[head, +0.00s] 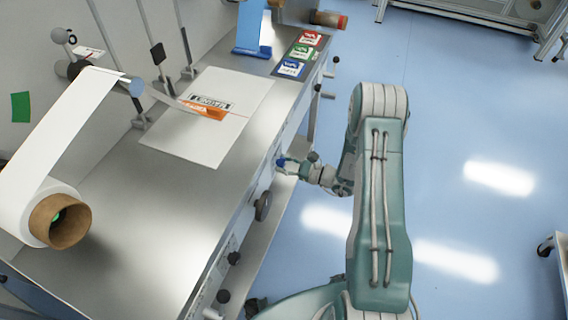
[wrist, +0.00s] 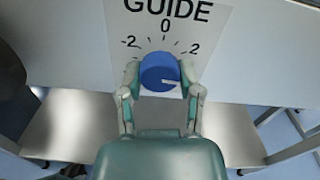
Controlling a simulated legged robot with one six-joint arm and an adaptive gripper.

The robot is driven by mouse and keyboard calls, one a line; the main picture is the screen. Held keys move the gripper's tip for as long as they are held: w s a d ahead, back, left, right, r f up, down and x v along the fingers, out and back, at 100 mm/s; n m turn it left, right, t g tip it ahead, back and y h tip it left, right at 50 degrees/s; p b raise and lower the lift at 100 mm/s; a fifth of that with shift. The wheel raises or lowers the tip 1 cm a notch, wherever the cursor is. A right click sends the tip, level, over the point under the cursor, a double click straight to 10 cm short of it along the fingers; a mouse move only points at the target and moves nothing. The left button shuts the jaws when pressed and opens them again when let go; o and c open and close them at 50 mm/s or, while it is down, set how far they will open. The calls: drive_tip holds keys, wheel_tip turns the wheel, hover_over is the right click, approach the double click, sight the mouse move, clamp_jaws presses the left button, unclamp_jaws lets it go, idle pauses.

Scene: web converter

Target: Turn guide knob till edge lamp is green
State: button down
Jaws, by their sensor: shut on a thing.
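The blue guide knob (wrist: 158,72) sits on the front panel under a white label (wrist: 208,18) reading GUIDE, with a scale showing -2, 0 and 2. A short pale mark runs across the lower right of its face. My gripper (wrist: 160,88) is shut on the knob, one finger on each side. In the head view my gripper (head: 288,167) reaches the machine's front face, and a bit of the blue knob (head: 281,160) shows there. I cannot pick out the edge lamp for sure; a green spot (head: 58,215) shows inside the roll core.
A white web roll (head: 37,205) with a brown core stands at the left. A white sheet (head: 215,100) with an orange label lies on the metal table (head: 130,225). Black knobs (head: 263,206) stick out along the front.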

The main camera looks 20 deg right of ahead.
drive_tip(key=shift+w+m, duration=0.1)
drive_tip(key=shift+m, duration=2.4)
drive_tip(key=shift+r, duration=0.1)
drive_tip(key=shift+c, duration=1.3)
unclamp_jaws()
drive_tip(key=v, duration=1.2)
